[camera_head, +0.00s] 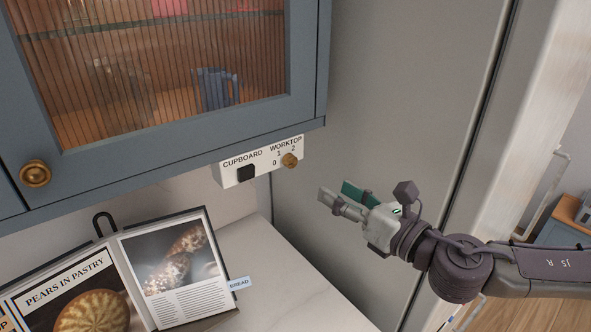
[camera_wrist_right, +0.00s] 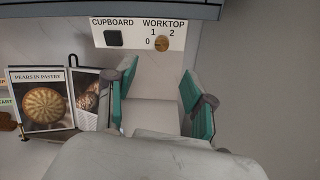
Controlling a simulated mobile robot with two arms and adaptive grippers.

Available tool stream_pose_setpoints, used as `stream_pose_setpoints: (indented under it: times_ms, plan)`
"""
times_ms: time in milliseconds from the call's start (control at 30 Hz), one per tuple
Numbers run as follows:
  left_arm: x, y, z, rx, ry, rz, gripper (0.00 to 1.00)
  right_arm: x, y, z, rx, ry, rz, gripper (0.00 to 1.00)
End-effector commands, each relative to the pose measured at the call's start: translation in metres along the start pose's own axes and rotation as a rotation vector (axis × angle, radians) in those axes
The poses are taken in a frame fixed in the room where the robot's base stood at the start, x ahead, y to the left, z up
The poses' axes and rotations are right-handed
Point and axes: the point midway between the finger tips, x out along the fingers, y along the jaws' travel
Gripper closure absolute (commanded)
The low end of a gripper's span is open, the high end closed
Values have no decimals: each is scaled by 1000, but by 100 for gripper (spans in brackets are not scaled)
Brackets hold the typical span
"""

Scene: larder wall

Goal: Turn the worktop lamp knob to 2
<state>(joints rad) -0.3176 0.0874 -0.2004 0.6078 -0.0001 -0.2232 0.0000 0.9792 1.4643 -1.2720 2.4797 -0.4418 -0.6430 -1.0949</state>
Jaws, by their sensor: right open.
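The worktop lamp knob (camera_head: 289,160) is a small round brass knob on a white switch panel (camera_head: 231,178) under the wall cupboard. The marks 0, 1 and 2 stand around it under the word WORKTOP. Its pointer direction is too small to tell. The knob (camera_wrist_right: 162,44) also shows in the right wrist view, ahead of and above the fingers. My right gripper (camera_head: 347,199) is open and empty, to the right of and below the knob, apart from it. Its green-padded fingers show in the right wrist view (camera_wrist_right: 158,98). My left gripper is not in view.
A black CUPBOARD switch (camera_head: 246,173) sits left of the knob. The blue cupboard (camera_head: 190,136) with a ribbed glass door overhangs the panel. An open cookbook (camera_head: 172,270) stands on the pale worktop (camera_head: 290,290). A tall grey panel (camera_head: 400,100) stands on the right.

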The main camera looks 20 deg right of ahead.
Motion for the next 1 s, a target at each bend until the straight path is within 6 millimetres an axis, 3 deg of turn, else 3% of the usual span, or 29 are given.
stream_pose_setpoints:
  times_ms: [67,100,167,400,500,700,1000]
  plan:
    - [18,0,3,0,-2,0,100,10,1,-5,0,-6,9,47]
    - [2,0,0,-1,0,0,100,21,3,4,4,-2,7,47]
    - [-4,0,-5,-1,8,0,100,35,4,4,3,0,8,47]
    - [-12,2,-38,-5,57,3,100,85,3,2,2,0,6,47]
    - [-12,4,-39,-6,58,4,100,100,2,1,2,0,4,47]
    - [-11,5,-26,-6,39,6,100,116,1,0,1,1,3,47]
    - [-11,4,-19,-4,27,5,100,118,1,0,2,1,3,47]
